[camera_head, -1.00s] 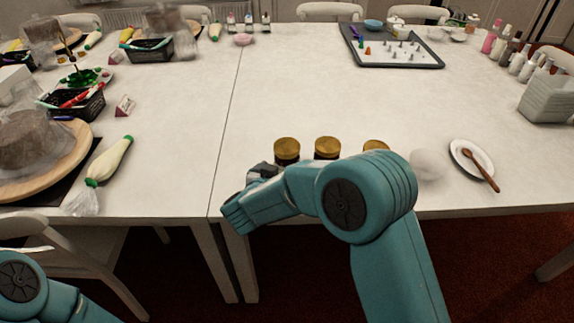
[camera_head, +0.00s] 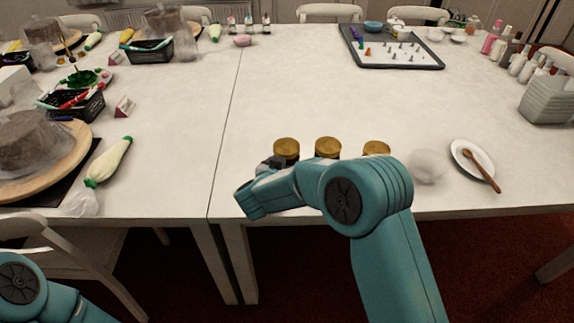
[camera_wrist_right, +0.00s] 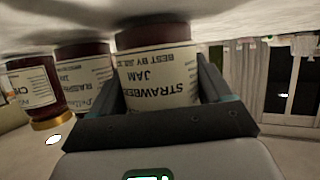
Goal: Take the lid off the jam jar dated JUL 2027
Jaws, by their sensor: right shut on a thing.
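Three dark jars with gold lids stand in a row near the table's front edge. In the head view they are the left jar (camera_head: 286,149), the middle jar (camera_head: 327,148) and the right jar (camera_head: 376,149), all with lids on. My right gripper (camera_head: 273,163) is at the left jar. The right wrist view is upside down; there the fingers (camera_wrist_right: 164,88) are shut around the sides of a jar labelled STRAWBERRY JAM (camera_wrist_right: 158,75). Its "BEST BY" date is too blurred to read fully. Its lid is hidden there behind the gripper. My left gripper is out of view.
A saucer with a wooden spoon (camera_head: 480,170) and a pale blurred round thing (camera_head: 428,166) lie right of the jars. A dark tray (camera_head: 395,55) is at the back. A piping bag (camera_head: 108,162) lies on the left table (camera_head: 170,150). The table behind the jars is clear.

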